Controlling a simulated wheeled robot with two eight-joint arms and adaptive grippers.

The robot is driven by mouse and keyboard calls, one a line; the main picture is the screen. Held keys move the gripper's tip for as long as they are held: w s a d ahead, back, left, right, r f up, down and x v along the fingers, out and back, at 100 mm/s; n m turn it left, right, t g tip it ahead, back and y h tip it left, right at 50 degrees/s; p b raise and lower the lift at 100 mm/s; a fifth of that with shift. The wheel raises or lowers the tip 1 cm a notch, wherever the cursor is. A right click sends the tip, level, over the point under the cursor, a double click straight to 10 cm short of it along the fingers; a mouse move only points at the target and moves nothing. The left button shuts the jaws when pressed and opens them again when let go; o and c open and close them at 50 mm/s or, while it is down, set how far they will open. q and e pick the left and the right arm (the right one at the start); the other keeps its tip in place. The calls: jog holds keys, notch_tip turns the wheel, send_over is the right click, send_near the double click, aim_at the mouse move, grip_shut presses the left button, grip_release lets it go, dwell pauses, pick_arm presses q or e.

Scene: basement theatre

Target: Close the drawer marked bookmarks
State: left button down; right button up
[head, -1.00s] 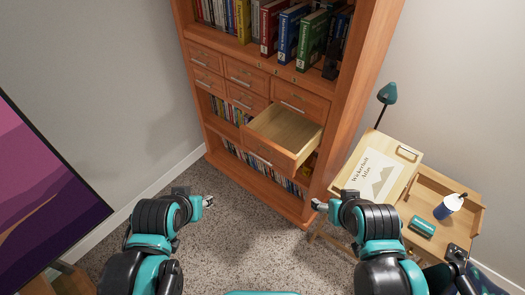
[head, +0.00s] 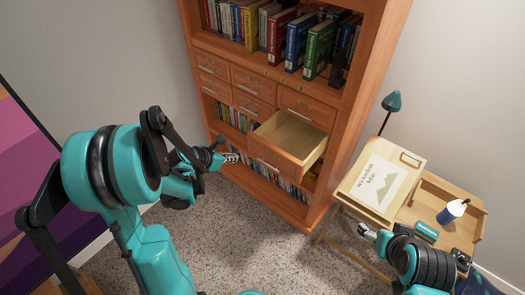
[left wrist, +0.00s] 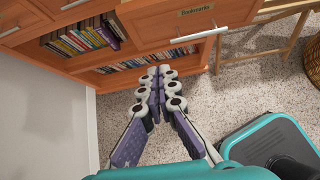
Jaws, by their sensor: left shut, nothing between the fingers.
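The open drawer (head: 278,160) sticks out of the wooden bookcase, lowest and rightmost of its drawers; its inside looks empty. In the left wrist view its front (left wrist: 160,22) carries a label reading Bookmarks and a silver bar handle. My left gripper (head: 232,157) is shut and empty, just left of the drawer front in the head view. In the left wrist view the closed fingers (left wrist: 158,72) point toward the bookcase, below the drawer front and apart from it. My right gripper (head: 364,230) is near the side desk; its fingers are too small to judge.
The bookcase (head: 360,120) holds books above and below several shut drawers. Carpet in front of the bookcase is clear.

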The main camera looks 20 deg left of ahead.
pick_arm(q)
jog(key=b, duration=0.4)
send_near(258, 151)
jog(key=shift+x, duration=3)
pick_arm(e)
jog(key=shift+f, duration=2.1)
